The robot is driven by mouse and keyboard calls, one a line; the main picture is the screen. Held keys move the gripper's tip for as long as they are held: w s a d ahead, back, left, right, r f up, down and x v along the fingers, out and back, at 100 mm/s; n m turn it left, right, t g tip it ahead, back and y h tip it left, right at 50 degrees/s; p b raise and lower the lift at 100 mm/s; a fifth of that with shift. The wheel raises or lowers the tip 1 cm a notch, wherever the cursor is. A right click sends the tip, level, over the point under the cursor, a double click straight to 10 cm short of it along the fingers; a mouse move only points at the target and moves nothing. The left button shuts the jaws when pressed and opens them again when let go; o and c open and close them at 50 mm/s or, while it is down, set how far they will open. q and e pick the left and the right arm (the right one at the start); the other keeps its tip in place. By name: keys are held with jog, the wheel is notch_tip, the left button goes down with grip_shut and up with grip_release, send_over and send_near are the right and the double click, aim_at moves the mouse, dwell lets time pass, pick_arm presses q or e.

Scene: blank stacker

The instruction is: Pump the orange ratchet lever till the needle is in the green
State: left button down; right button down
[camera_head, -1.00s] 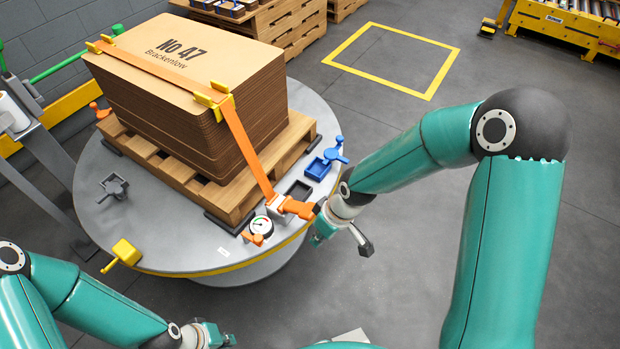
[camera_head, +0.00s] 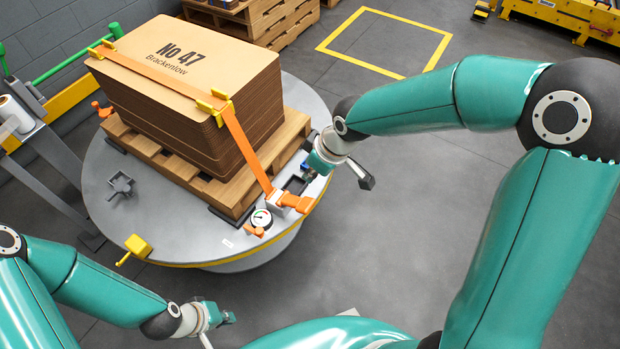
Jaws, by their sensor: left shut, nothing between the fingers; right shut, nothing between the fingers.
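The orange ratchet lever (camera_head: 300,203) sticks out to the right from its ratchet at the rim of the round grey turntable (camera_head: 190,232). An orange strap (camera_head: 247,155) runs from the ratchet up over a stack of cardboard blanks (camera_head: 185,90) on a pallet. The round gauge (camera_head: 261,218) sits left of the lever; its needle is too small to read surely. My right gripper (camera_head: 309,166) is shut and empty, above and beyond the lever, at the turntable's right edge; it hides most of the blue clamp there. My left gripper (camera_head: 228,318) is shut and empty at the bottom, away from the turntable.
A small orange handle (camera_head: 254,231) stands by the gauge. A yellow handle (camera_head: 137,246) is at the turntable's front left, and a grey clamp (camera_head: 121,184) lies behind it. The grey floor (camera_head: 420,220) right of the turntable is clear apart from my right arm.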

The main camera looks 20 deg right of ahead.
jog(key=b, duration=0.2)
send_over(303, 202)
notch_tip(303, 202, down, 8)
jog(key=shift+w+a+f, duration=0.1)
jog(key=shift+w+a, duration=0.05)
jog(key=shift+s+d+f+b, duration=0.15)
jog(key=shift+f+b, duration=0.1)
jog(key=shift+f, duration=0.35)
jog(key=shift+s+d+f+b, duration=0.1)
jog(key=shift+s+f+b, duration=0.1)
jog(key=shift+f, duration=0.35)
jog(key=shift+s+d+f+b, duration=0.2)
jog(key=shift+s+f+b, duration=0.1)
jog(key=shift+f, duration=0.35)
